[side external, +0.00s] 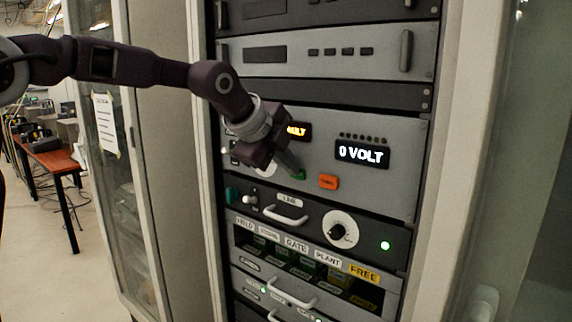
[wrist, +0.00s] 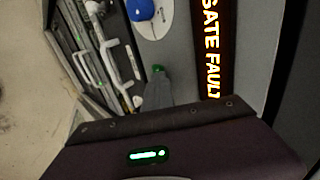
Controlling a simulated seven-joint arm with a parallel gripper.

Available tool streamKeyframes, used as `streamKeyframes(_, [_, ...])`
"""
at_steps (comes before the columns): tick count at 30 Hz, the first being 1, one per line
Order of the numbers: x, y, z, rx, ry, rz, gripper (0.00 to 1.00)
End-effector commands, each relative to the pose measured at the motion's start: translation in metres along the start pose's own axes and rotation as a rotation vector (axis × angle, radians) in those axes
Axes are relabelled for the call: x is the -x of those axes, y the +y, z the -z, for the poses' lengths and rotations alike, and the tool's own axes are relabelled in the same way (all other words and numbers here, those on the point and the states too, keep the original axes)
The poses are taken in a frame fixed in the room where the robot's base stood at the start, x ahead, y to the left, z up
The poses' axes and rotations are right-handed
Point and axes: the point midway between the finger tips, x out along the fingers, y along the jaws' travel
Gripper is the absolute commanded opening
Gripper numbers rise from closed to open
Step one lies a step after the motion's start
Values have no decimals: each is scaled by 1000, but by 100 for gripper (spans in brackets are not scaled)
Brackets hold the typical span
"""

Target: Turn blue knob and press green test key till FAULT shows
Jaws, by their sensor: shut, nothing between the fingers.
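My gripper (side external: 296,170) is shut and empty, with its fingertips at the green test key (side external: 301,177) on the grey panel. In the wrist view the fingertips (wrist: 158,84) overlap the lower part of the green key (wrist: 158,69); whether the key is pushed in I cannot tell. The blue knob (wrist: 140,9) sits on a white dial plate, cut off by the top edge. In the side view my gripper hides the knob. The display (wrist: 211,48) shows lit amber letters reading "GATE FAULT"; in the side view only the end, "AULT" (side external: 298,131), is visible.
A "0 VOLT" display (side external: 361,154) and an orange key (side external: 328,181) are right of the green key. Rack posts flank the panel.

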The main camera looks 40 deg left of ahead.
Motion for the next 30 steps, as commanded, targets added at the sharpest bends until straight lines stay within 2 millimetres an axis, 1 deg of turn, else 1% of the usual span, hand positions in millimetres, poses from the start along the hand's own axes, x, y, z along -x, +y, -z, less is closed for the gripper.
streamKeyframes(1, [-4, -5, -1, 2, 0, 17, 0])
streamKeyframes(4, [-4, -5, -2, 2, -1, 17, 0])
streamKeyframes(7, [1, -6, -2, 3, -1, 19, 0])
streamKeyframes(11, [21, -6, -2, 3, -1, 21, 0])
streamKeyframes(15, [48, -3, -1, 2, -1, 16, 0])
streamKeyframes(18, [64, -2, -1, 2, 0, 12, 0])
streamKeyframes(21, [76, 0, -1, 1, 0, 8, 0])
streamKeyframes(25, [83, 1, 0, 1, 0, 5, 0])
streamKeyframes(30, [84, 1, 0, 0, 0, 4, 0])
